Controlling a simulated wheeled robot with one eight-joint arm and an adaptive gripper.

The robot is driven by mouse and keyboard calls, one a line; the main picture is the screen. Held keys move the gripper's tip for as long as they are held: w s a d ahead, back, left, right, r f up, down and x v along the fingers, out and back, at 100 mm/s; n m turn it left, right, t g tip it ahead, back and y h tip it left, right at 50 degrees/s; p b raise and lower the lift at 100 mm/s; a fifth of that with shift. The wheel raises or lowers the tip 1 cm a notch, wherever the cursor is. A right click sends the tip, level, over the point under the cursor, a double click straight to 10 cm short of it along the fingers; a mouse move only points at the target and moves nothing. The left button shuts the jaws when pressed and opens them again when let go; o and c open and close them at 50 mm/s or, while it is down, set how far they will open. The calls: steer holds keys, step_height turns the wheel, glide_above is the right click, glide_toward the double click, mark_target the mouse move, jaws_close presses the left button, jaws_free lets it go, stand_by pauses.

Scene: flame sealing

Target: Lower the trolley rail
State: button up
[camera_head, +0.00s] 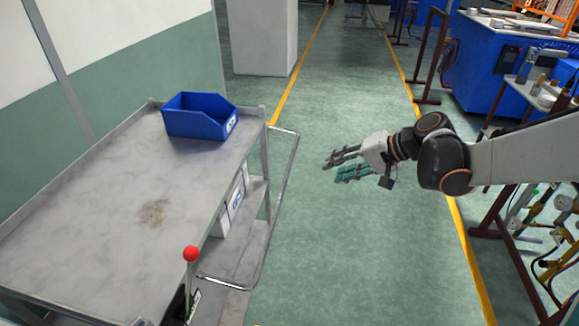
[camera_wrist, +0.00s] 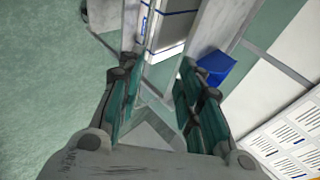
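The grey trolley (camera_head: 95,215) stands at the left of the head view. Its rail (camera_head: 281,195) is a thin metal hoop along the right side, standing out from the trolley's edge; I cannot tell its exact tilt. A lever with a red knob (camera_head: 191,254) rises at the trolley's near right corner. My gripper (camera_head: 331,171) is in the air to the right of the rail, apart from it, fingers pointing left towards the trolley. In the wrist view my gripper (camera_wrist: 158,64) has its fingers spread with nothing between them. I cannot make out the rail clearly there.
A blue bin (camera_head: 200,116) sits on the trolley top's far end, and white boxes (camera_head: 233,203) on the shelf below. A white pillar (camera_head: 265,38) stands behind. Blue machinery (camera_head: 480,65) and a hose rack (camera_head: 520,235) stand right. Green floor is clear between.

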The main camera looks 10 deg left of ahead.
steer(key=w+a+f+g+y, duration=0.1)
steer(key=w+a+f+y, duration=0.1)
steer(key=w+f+y, duration=0.4)
steer(key=n+g+y, duration=0.1)
steer(key=y, duration=0.1)
glide_toward(282, 190)
steer(key=shift+g, duration=0.4)
steer(key=a+b, duration=0.1)
steer(key=a, duration=0.2)
steer(key=a+f+b, duration=0.1)
steer(key=a+b, duration=0.1)
steer(key=a, duration=0.1)
steer(key=w+a+b, duration=0.1)
steer(key=a, duration=0.3)
steer(key=shift+f, duration=0.15)
jaws_close()
